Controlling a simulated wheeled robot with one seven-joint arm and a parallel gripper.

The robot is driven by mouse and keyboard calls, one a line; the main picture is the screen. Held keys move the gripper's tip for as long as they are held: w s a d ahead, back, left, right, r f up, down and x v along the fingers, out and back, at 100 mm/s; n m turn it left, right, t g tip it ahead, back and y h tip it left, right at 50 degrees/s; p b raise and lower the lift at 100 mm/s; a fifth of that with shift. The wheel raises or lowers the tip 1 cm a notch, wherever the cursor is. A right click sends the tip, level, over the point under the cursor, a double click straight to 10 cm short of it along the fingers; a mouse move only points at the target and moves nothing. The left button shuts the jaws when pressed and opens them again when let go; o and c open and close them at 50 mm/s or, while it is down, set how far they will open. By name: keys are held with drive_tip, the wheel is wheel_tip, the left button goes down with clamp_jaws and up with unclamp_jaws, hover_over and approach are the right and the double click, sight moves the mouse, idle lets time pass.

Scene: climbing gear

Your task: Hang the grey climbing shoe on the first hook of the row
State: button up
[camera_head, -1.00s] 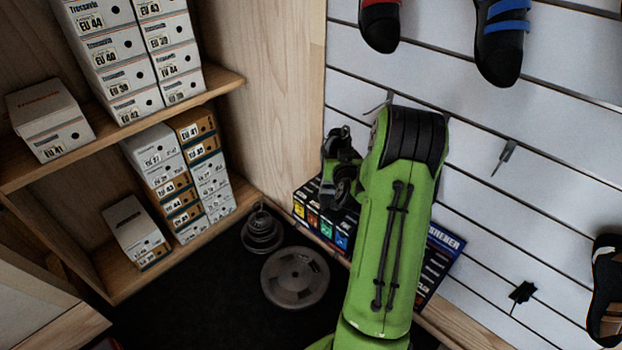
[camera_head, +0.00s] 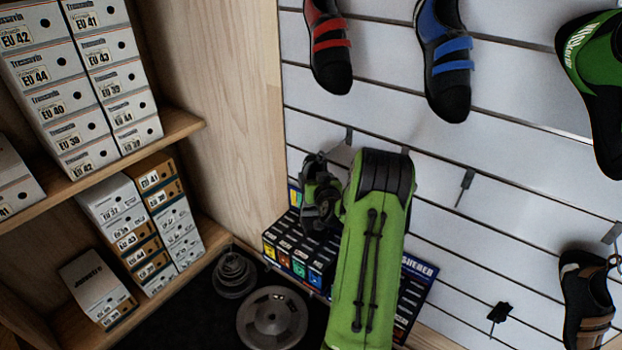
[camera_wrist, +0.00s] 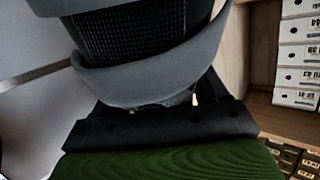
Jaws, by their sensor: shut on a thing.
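The grey climbing shoe (camera_wrist: 140,85) fills the upper part of the wrist view, with grey bands around a dark mesh part. My gripper (camera_wrist: 165,108) is shut on it; the grip itself is mostly hidden. In the head view my gripper (camera_head: 318,192) is in front of the left end of the slatted wall, and I cannot make out the shoe there. The leftmost visible hook (camera_head: 349,136) is empty, just above and right of my gripper, beside the top of my green arm. Another empty hook (camera_head: 465,187) is farther right in the row.
A red-strapped shoe (camera_head: 328,50), a blue-strapped shoe (camera_head: 445,60) and a green shoe (camera_head: 597,80) hang above. A brown-black shoe (camera_head: 587,300) hangs lower right. Small boxes (camera_head: 300,255) stand below my gripper. Shoebox shelves (camera_head: 185,135) are left; weight plates (camera_head: 272,318) lie on the floor.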

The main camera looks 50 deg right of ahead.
drive_tip(key=d+f+b, duration=0.1)
drive_tip(key=d, duration=0.6)
drive_tip(key=shift+w+f, duration=0.25)
drive_tip(key=shift+w, duration=0.1)
idle(0.4)
idle(0.4)
drive_tip(key=o, duration=1.2)
drive_tip(key=shift+o, duration=0.2)
drive_tip(key=b+v, duration=0.2)
drive_tip(key=v, duration=1.4)
